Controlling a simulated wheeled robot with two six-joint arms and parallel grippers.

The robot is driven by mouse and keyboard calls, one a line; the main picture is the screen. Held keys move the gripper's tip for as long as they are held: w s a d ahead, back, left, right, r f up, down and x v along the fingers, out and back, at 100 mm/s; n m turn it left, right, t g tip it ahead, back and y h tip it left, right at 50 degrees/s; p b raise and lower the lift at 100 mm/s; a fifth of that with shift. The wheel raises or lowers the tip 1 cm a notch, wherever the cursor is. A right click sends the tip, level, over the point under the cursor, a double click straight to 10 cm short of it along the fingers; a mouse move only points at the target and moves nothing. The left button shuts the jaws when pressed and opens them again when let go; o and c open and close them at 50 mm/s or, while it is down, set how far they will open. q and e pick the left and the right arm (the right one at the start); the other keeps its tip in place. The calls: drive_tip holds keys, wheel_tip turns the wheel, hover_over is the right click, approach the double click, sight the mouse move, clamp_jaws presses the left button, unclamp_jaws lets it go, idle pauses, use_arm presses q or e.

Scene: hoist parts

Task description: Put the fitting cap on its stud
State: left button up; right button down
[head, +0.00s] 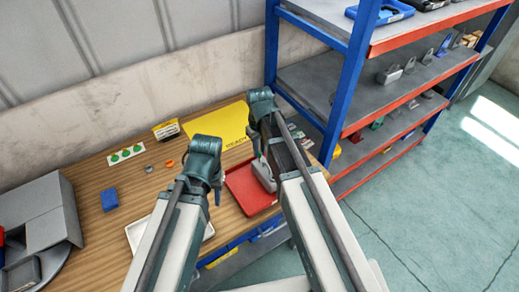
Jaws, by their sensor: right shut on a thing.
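My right gripper (262,157) is over the red tray (243,192), shut on a grey part (264,174) that looks blocky. Whether that part rests in the tray or hangs just above it is not clear. My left gripper (217,193) hangs left of the red tray; its fingers are too small to judge. A small grey ring-like piece (148,169) and an orange ring-like piece (170,163) lie on the wooden bench (90,178). A white card (126,155) with several green shapes lies behind them. I cannot tell which pieces are the cap and the stud.
A yellow mat (222,120) lies at the bench's back, beside a small yellow-and-black box (166,129). A blue block (110,199), a white tray (136,231) and a grey machine (45,215) are at left. A blue-and-red shelf (345,85) stands close on the right.

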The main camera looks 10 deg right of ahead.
drive_tip(key=shift+f+b, duration=0.85)
drive_tip(key=shift+f, duration=0.05)
idle(1.0)
drive_tip(key=shift+f+b, duration=0.35)
drive_tip(key=shift+b, duration=0.05)
drive_tip(key=shift+f, duration=0.1)
drive_tip(key=c, duration=0.8)
unclamp_jaws()
drive_tip(key=shift+o, duration=0.2)
